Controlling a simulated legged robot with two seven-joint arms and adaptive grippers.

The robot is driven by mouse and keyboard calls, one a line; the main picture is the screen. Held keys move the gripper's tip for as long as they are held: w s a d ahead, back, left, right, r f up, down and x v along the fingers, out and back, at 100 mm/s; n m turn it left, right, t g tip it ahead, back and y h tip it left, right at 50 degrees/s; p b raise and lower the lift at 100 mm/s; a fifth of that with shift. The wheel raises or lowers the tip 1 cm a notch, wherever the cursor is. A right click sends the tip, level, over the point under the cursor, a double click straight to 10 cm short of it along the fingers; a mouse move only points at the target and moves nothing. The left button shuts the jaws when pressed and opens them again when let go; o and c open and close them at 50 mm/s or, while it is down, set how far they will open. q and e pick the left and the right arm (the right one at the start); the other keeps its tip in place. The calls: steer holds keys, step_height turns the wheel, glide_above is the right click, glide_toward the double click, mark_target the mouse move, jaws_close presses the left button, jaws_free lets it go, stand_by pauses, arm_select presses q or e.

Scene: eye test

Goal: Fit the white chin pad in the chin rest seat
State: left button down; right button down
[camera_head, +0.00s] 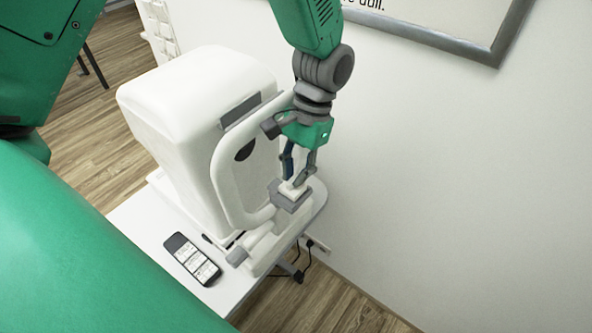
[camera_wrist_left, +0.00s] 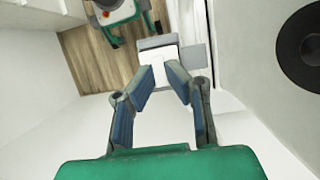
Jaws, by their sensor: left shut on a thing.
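The white chin pad (camera_head: 292,190) is a small pale block between the fingertips of my left gripper (camera_head: 293,181). The gripper points down and is shut on the pad. The grey chin rest seat (camera_head: 290,204) is right below the pad, at the foot of the white head frame. I cannot tell whether the pad touches the seat. In the left wrist view the pad (camera_wrist_left: 161,56) lies at the fingertips (camera_wrist_left: 163,76), and grey parts of the seat (camera_wrist_left: 194,57) show past its edges. My right gripper is not in view.
The white eye-test machine (camera_head: 190,105) and its upright head frame (camera_head: 222,190) stand close to the left of my gripper. A phone-like device (camera_head: 192,260) lies on the white table (camera_head: 150,235). The wall (camera_head: 450,170) is to the right. A dark round part (camera_wrist_left: 302,48) shows in the wrist view.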

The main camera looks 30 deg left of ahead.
arm_select(q)
steer(key=shift+f, duration=0.55)
stand_by(0.4)
steer(key=c, duration=1.5)
jaws_free()
steer(key=shift+r, duration=0.1)
steer(key=v, duration=0.7)
steer(key=shift+w, duration=0.2)
